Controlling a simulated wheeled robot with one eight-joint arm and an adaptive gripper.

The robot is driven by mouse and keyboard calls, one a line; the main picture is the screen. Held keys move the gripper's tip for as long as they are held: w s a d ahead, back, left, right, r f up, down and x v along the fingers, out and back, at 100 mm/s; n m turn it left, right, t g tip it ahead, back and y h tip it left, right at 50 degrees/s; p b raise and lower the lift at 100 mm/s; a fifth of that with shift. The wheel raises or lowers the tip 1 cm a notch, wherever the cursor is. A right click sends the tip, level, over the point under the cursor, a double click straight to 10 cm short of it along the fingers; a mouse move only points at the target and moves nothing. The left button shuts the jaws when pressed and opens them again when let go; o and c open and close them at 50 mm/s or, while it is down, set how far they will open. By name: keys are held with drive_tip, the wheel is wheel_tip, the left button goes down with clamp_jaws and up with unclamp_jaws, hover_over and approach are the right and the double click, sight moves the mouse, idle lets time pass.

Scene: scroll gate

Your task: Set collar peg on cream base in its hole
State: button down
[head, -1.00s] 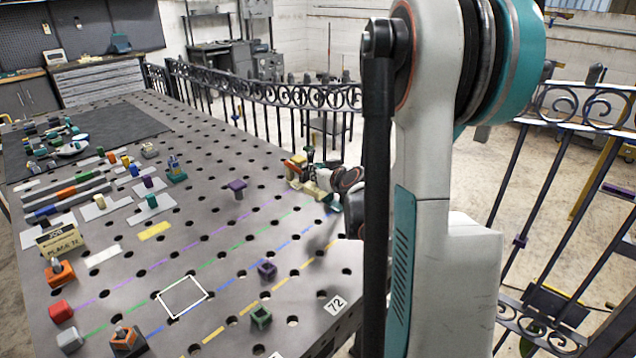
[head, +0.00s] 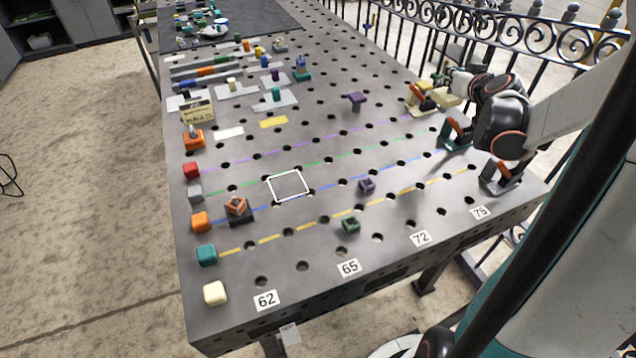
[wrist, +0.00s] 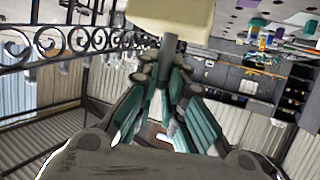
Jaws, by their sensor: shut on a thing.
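The cream base (wrist: 172,16) fills the top middle of the wrist view as a pale block. My gripper (wrist: 168,45) is shut on it with dark, teal-sided fingers. In the head view my gripper (head: 452,82) is over the table's far right side, and a cream block (head: 447,98) shows at its fingers. The collar peg cannot be made out apart from the block, and its lower end is hidden. A clamp with an orange lever (head: 420,97) stands close to the left of the block; I cannot tell whether they touch. No hole can be seen under the held piece.
More orange-levered clamps stand at the right, one teal-based (head: 456,132) and one grey (head: 500,176). A purple piece (head: 355,99), a purple collar (head: 366,185) and a green collar (head: 350,225) stand on the holed table (head: 325,265). A white square outline (head: 288,185) lies mid-table. An iron railing (head: 440,40) runs behind.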

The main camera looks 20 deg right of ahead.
idle(0.4)
drive_tip(key=w+a+f+n+y, duration=0.2)
drive_tip(key=a+y, duration=0.1)
drive_tip(key=a, duration=0.2)
drive_tip(key=w+a+f+n+y, duration=0.2)
drive_tip(key=a+f, duration=0.1)
drive_tip(key=a, duration=0.3)
drive_tip(key=s+a+f+n+g+y, duration=0.1)
drive_tip(key=s+a+n+g+y, duration=0.25)
drive_tip(key=a, duration=0.65)
drive_tip(key=s+a+f+n+g+y, duration=0.1)
drive_tip(key=a+f+n+g+y, duration=0.15)
drive_tip(key=a+n+y, duration=0.5)
drive_tip(key=s+a+f+n+g+y, duration=0.1)
drive_tip(key=s+a+n+g+y, duration=0.15)
drive_tip(key=a, duration=0.85)
drive_tip(key=shift+n+g+h, duration=0.25)
drive_tip(key=shift+h, duration=0.1)
drive_tip(key=shift+a+f+b, duration=0.2)
drive_tip(key=shift+f+b, duration=1.4)
drive_tip(key=shift+f, duration=1.35)
drive_tip(key=shift+s+f+b, duration=0.1)
drive_tip(key=shift+f+b, duration=0.1)
drive_tip(key=shift+b, duration=0.15)
drive_tip(key=shift+f+b, duration=0.35)
drive_tip(key=shift+f+b, duration=1.55)
drive_tip(key=shift+f, duration=0.05)
